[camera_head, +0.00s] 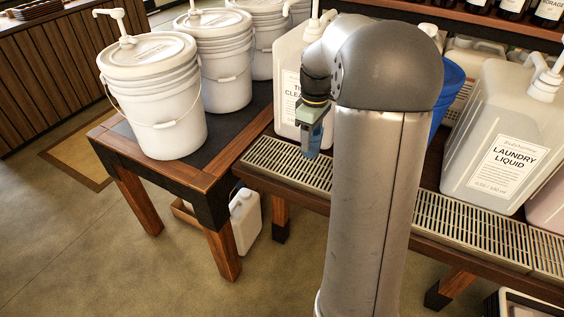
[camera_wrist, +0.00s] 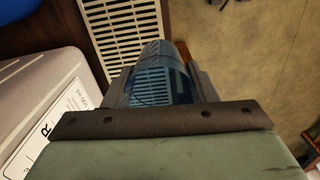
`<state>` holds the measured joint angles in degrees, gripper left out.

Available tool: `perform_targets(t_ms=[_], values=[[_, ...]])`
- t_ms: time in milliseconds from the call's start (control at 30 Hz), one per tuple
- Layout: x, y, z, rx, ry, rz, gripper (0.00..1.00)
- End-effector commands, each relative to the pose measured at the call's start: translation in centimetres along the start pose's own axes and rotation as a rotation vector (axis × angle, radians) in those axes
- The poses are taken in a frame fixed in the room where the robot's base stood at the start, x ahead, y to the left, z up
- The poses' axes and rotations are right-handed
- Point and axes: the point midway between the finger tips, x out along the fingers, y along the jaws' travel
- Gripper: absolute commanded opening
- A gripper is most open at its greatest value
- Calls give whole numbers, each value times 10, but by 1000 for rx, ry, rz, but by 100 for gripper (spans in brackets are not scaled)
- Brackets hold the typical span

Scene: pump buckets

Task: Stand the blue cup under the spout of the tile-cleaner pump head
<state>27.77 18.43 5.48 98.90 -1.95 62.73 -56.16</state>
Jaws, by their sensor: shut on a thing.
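My gripper (camera_head: 312,132) is shut on the translucent blue cup (camera_head: 313,143) and holds it in front of the tile-cleaner jug (camera_head: 287,92), near the slatted drip tray. The cup also shows between the fingers in the wrist view (camera_wrist: 158,78). The jug is translucent white, its label partly hidden by my wrist. Its white pump head (camera_head: 316,22) shows only in part above my wrist. The spout tip is hidden, so I cannot tell how the cup lines up with it.
The drip tray (camera_head: 262,153) runs along the bench front. White pump buckets (camera_head: 155,85) stand on the table at left. A blue container (camera_head: 449,92) and a laundry-liquid jug (camera_head: 490,125) stand right of my arm. A white canister (camera_head: 245,218) is on the floor.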

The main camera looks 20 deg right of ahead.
Motion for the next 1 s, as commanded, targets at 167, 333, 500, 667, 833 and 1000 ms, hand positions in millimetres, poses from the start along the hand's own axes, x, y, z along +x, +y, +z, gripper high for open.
perform_targets(t_ms=[167,333,500,667,833,1000], values=[[5,10,-4,-59,0,-3,30],[22,26,-40,-61,-1,-5,30],[41,44,-79,-60,-2,-4,30],[73,54,-99,-58,-2,-4,30],[90,60,-112,-55,-1,-2,30],[99,62,-118,-56,-1,-2,30]])
